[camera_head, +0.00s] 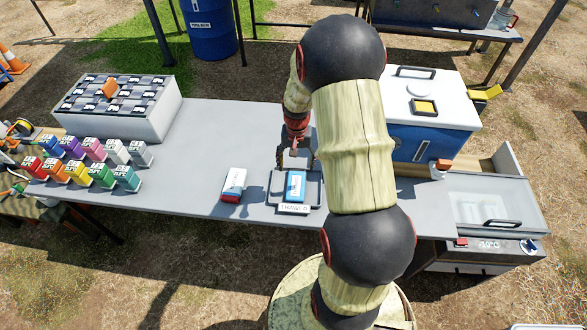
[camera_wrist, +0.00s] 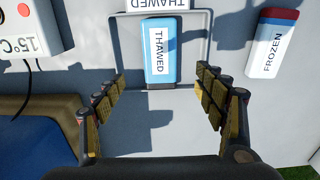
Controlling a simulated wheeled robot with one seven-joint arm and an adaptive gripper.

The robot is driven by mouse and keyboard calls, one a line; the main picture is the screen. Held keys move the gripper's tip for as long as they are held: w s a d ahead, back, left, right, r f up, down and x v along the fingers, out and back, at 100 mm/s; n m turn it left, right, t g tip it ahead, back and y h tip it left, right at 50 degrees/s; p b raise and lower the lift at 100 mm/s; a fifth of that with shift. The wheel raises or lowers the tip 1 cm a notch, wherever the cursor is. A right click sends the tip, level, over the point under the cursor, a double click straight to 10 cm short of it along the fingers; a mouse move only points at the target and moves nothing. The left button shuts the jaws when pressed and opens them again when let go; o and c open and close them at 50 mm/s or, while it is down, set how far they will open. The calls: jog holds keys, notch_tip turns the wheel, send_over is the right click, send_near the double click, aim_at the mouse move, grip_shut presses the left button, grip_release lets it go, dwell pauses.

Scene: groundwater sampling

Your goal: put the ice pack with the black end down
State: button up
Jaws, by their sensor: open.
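A blue ice pack with a white label reading THAWED (camera_wrist: 161,50) lies in a shallow grey tray marked THAWED (camera_wrist: 205,22). In the head view the pack (camera_head: 295,186) lies in the tray (camera_head: 316,190) on the grey table. In the head view my gripper (camera_head: 297,157) is just behind the tray.
A blue cooler with a white lid (camera_head: 428,100) stands to the right, near a clear-lidded box (camera_head: 490,200). Several coloured bottles (camera_head: 95,150) and a white rack (camera_head: 120,105) stand at the left.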

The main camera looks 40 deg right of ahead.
jog(key=s+a+r+n+t, duration=0.1)
jog(key=a+r+n, duration=0.1)
jog(key=a+r, duration=0.7)
jog(key=a+r+n+t, duration=0.25)
jog(key=a+r, duration=0.35)
jog(key=r, duration=0.7)
jog(key=s+a+r+n+t, duration=0.2)
jog(key=s+a+r+n, duration=0.3)
jog(key=s+a+r, duration=0.4)
jog(key=s+a, duration=0.3)
jog(key=s, duration=0.1)
jog(key=shift+s, duration=0.25)
